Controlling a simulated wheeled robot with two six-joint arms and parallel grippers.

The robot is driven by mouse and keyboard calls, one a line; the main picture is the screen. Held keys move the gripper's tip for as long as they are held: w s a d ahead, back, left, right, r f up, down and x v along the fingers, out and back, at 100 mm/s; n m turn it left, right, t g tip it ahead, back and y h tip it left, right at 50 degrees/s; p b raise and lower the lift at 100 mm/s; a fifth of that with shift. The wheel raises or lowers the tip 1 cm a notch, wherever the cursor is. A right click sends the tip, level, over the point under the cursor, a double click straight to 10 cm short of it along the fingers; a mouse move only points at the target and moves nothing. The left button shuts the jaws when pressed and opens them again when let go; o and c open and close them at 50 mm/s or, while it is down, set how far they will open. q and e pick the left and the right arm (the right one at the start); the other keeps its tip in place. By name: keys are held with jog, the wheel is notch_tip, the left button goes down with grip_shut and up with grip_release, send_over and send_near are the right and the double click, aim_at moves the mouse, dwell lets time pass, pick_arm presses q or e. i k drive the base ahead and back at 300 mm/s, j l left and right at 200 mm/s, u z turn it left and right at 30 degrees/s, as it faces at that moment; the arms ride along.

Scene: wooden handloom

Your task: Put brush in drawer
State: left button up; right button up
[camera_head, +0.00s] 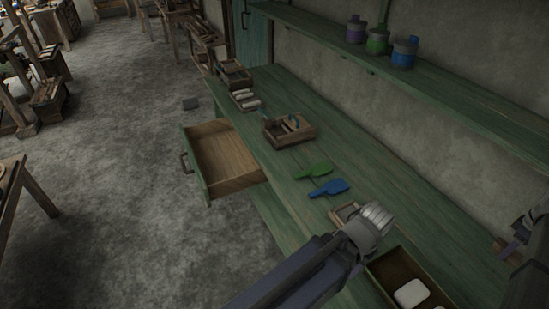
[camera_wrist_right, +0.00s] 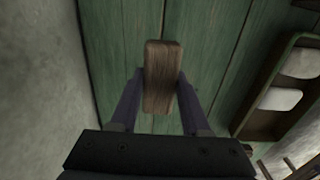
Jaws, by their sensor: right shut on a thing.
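The brush (camera_wrist_right: 163,75) has a brown wooden block body. My right gripper (camera_wrist_right: 160,97) is shut on it, one finger on each side, above the green bench top. The brush (camera_head: 503,247) and my right gripper (camera_head: 515,238) also show at the right edge of the head view, close to the wall. The bristles cannot be made out. The drawer (camera_head: 205,178) is pulled out from the bench front, left of centre in the head view, and looks empty. My left arm comes in from the bottom centre over the bench; its fingers cannot be made out.
The green bench (camera_head: 345,145) holds a wooden tool box (camera_head: 306,136), a green scoop-like tool (camera_head: 313,170) and a blue one (camera_head: 329,188). A tray (camera_head: 378,283) with white pieces stands at the near end. A shelf (camera_head: 440,87) with jars runs along the wall.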

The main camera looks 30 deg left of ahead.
aim_at(225, 161)
jog(key=j+u, duration=0.15)
jog(key=u, duration=0.2)
jog(key=i+j+u, duration=0.1)
jog(key=u, duration=0.3)
jog(key=j+u, duration=0.1)
jog(key=u, duration=0.25)
jog(key=i+j+u, duration=0.25)
jog(key=i+j, duration=0.15)
jog(key=i+j+u, duration=0.2)
jog(key=i, duration=0.25)
jog(key=i+j+u, duration=0.25)
jog(key=i, duration=0.2)
jog(key=i+j, duration=0.2)
jog(key=i, duration=0.15)
